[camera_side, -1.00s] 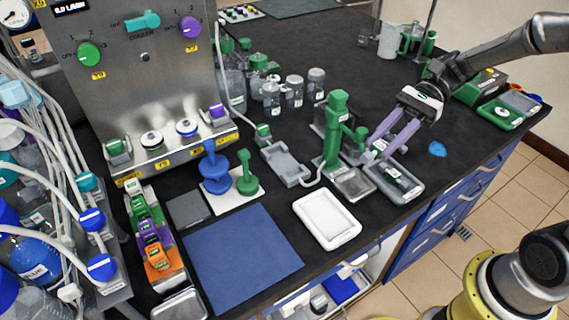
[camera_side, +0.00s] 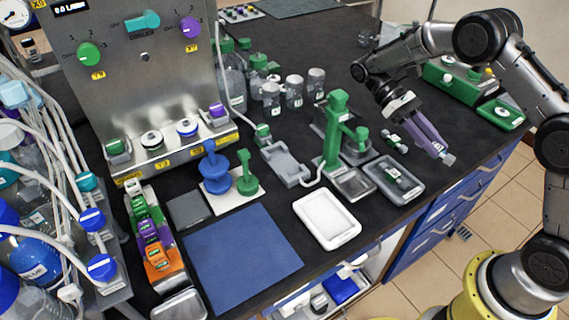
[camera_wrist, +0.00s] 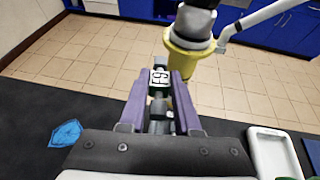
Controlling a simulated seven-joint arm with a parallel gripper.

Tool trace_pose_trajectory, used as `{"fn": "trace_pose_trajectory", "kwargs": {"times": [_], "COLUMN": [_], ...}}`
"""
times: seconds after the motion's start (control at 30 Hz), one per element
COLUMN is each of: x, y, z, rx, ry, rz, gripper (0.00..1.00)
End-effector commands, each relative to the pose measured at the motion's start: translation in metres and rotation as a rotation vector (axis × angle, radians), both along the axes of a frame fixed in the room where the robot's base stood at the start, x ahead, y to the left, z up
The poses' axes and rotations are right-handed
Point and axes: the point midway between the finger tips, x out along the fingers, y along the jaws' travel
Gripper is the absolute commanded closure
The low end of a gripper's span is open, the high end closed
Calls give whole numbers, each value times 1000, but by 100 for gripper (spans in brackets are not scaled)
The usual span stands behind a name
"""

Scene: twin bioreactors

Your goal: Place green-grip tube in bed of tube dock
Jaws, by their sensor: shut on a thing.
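My gripper (camera_side: 447,157) has purple fingers and is raised over the right part of the bench, tilted outward toward its front edge. A second dark green tube-like piece (camera_side: 394,141) shows left of the fingers. A grey tray (camera_side: 411,198) holds another small green-marked piece. A grey holder with a hollow (camera_side: 284,163), perhaps the tube dock, stands left of the green post.
The green post (camera_side: 335,130) rises beside a metal pan (camera_side: 352,183). A white tray (camera_side: 327,218) stands at the bench front. Lidded jars (camera_side: 292,96) stand behind. A blue piece (camera_wrist: 65,133) lies on the bench. A green box (camera_side: 450,82) is at the far right.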

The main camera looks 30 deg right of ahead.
Motion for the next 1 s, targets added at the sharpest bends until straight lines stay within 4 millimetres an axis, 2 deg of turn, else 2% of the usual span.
{"fn": "trace_pose_trajectory", "kwargs": {"times": [0.37,0.53,0.63,0.77,0.87,1.0], "x": [29,55,76,110,136,167], "y": [-32,-43,-46,-39,-24,8], "z": [24,46,67,100,126,157], "rx": [-2,-1,-2,-4,-5,-4], "ry": [-5,-6,-6,-8,-7,-4], "rz": [516,848,1097,1463,1727,2044], "gripper": [100,100,100,100,100,100]}}
